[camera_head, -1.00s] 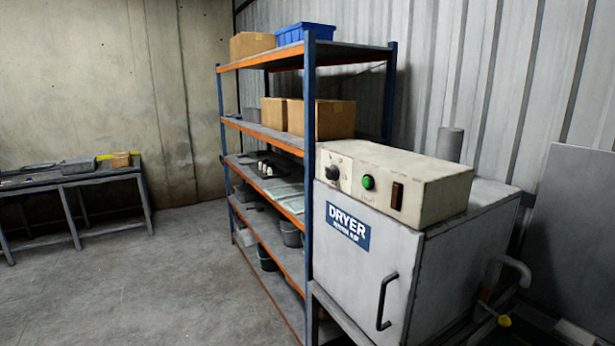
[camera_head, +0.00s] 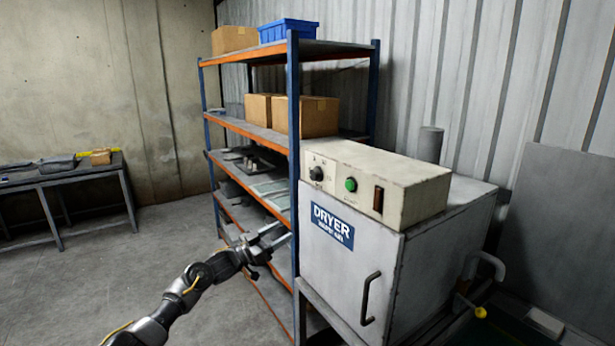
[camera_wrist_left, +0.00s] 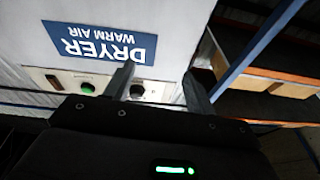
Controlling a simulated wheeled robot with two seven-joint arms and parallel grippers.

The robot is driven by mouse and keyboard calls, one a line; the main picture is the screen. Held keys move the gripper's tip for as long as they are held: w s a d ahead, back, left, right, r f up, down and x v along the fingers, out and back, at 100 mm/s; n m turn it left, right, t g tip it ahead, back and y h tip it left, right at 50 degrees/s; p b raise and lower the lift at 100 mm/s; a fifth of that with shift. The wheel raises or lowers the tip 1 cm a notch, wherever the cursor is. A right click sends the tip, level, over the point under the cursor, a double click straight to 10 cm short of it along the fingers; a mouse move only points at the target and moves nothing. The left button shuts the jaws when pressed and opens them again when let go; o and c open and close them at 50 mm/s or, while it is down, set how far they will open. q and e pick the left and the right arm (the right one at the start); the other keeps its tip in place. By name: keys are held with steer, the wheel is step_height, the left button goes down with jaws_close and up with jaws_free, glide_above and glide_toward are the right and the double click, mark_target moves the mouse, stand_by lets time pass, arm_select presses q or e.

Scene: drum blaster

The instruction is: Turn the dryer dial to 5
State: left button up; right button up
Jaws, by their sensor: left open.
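The dryer (camera_head: 345,265) is a pale grey box with a blue "DRYER WARM AIR" label (camera_head: 332,224). A cream control box (camera_head: 415,185) sits on top of it. The black dial (camera_head: 317,173) is at the left of the control box's face; its setting is too small to read. My left gripper (camera_head: 282,235) is open and empty, left of the dryer and below the dial, apart from it. In the left wrist view the picture is upside down, and the dial (camera_wrist_left: 138,90) shows between the open fingers (camera_wrist_left: 160,85), some way beyond them.
A green button (camera_head: 351,185) and a dark switch (camera_head: 378,199) are right of the dial. A blue and orange shelf rack (camera_head: 293,110) with boxes stands close behind the gripper. The dryer's door handle (camera_head: 370,298) sticks out below.

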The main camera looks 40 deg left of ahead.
mark_target(312, 177)
arm_select(q)
step_height(312, 177, up, 13)
steer(key=s+d+m+h, duration=0.2)
steer(key=m+h, duration=0.1)
steer(key=h, duration=0.1)
steer(key=p+x, duration=0.1)
steer(key=x, duration=0.2)
steer(key=p+x, duration=0.2)
steer(key=x, duration=0.1)
steer(key=p+x, duration=0.2)
steer(key=x, duration=0.1)
steer(key=shift+w+a+r, duration=0.2)
steer(key=shift+w+r, duration=0.1)
steer(key=shift+w, duration=0.05)
steer(key=shift+w+d+p, duration=0.25)
steer(key=shift+w+p, duration=0.15)
steer(key=shift+w, duration=0.05)
